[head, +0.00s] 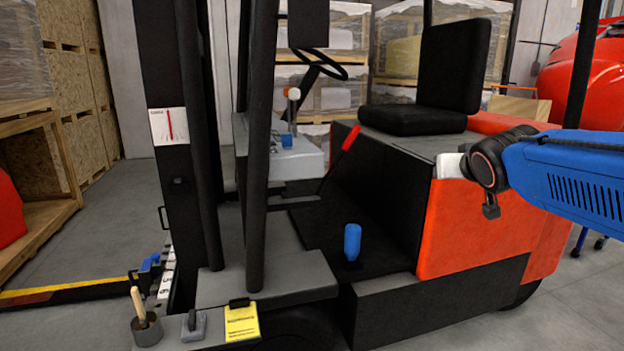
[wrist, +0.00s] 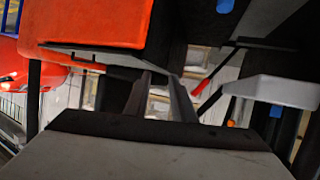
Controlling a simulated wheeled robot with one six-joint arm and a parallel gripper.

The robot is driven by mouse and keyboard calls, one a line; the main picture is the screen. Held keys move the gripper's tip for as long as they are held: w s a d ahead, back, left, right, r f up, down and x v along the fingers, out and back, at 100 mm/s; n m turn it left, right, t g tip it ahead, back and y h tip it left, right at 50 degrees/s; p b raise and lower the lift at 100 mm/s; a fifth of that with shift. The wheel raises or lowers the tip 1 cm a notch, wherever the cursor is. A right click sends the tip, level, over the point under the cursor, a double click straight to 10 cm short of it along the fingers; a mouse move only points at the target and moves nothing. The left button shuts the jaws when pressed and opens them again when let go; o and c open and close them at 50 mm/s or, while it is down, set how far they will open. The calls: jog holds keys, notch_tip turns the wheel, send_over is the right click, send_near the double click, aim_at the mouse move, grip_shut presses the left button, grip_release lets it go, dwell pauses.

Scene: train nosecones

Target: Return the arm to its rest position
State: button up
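My blue arm (head: 575,175) reaches in from the right in the head view, with its dark wrist in front of the orange side of the forklift (head: 475,235). A white part beside the wrist looks like my gripper's body; the fingers cannot be made out there. In the wrist view, the two dark fingers of my gripper (wrist: 160,78) stand apart with nothing between them. The gripper looks open and empty. The wrist picture looks upside down, with the orange body (wrist: 95,22) at upper left and the grey console (wrist: 280,91) at right.
The forklift's black seat (head: 430,85), red lever (head: 343,155), blue handle (head: 352,242) and black mast posts (head: 257,150) stand left of my arm. A yellow tag (head: 241,322) and a grey cup (head: 146,330) are at lower left. Open floor (head: 560,315) lies at lower right.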

jog(key=s+a+f+g, duration=0.1)
jog(key=s+f+g, duration=0.3)
jog(key=s+f, duration=0.8)
jog(key=s+a+f+g+y, duration=0.1)
jog(key=s+f+g, duration=0.3)
jog(key=s+f, duration=0.8)
jog(key=s+a, duration=0.1)
jog(key=s, duration=0.5)
jog(key=shift+f+n+g+y, duration=0.3)
jog(key=shift+n, duration=0.1)
jog(key=shift+s, duration=0.1)
